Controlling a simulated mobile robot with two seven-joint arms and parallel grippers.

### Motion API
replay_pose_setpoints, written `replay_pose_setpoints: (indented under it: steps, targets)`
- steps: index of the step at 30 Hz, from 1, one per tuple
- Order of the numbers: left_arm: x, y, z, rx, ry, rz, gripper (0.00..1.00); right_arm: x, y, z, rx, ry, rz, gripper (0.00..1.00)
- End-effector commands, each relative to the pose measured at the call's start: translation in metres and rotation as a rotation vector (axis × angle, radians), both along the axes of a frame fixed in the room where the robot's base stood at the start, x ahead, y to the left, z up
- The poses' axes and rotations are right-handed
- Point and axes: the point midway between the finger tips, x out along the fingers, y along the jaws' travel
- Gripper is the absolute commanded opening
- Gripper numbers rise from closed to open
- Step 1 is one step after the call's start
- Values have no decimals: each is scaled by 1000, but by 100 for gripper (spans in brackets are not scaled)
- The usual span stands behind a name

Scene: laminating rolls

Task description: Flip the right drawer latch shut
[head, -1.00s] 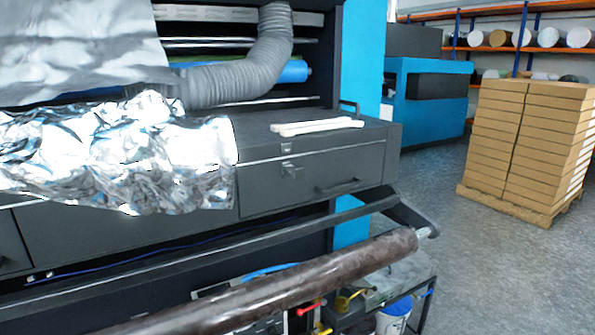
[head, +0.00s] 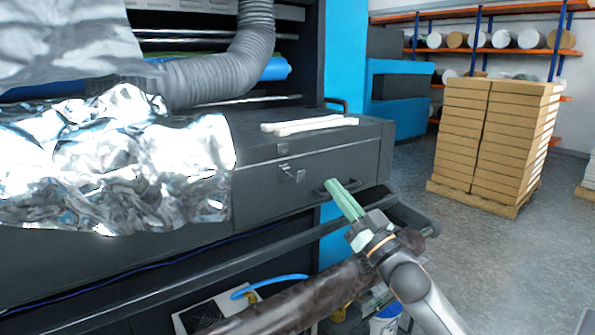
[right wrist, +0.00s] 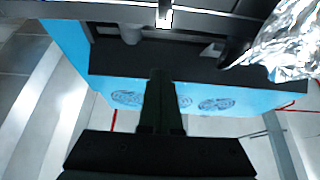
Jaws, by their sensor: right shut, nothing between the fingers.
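The right drawer (head: 258,203) is a dark grey front below the machine's top, and it looks closed. Its small metal latch (head: 292,174) sits on the drawer front, apart from the small catch plate (head: 283,148) above it. The latch seems to stick out from the front, but its exact angle is too small to tell. My right gripper (head: 332,183) has pale green fingers, shut and empty, in front of the drawer handle, right of and slightly below the latch. Contact cannot be told. Its dark fingers show in the right wrist view (right wrist: 160,74). My left gripper is not in view.
Crumpled silver foil (head: 110,165) drapes over the machine left of the drawer. White strips (head: 310,124) lie on the top above it. A dark roll (head: 300,300) and a rail (head: 190,267) run below. Stacked boxes (head: 490,140) stand at back right, with open floor before them.

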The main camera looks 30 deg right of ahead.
Motion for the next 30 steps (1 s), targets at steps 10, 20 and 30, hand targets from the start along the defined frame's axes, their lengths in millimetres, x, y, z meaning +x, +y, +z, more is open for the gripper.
replay_pose_setpoints:
  steps: [10, 20, 30]
  targets:
    - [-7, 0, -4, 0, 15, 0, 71, -1, -1, 4, 0, -8, 2, 0]
    - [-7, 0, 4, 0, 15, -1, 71, 22, 1, 19, 0, -10, 1, 0]
    - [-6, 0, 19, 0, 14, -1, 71, 69, 5, 46, 0, -10, 1, 0]
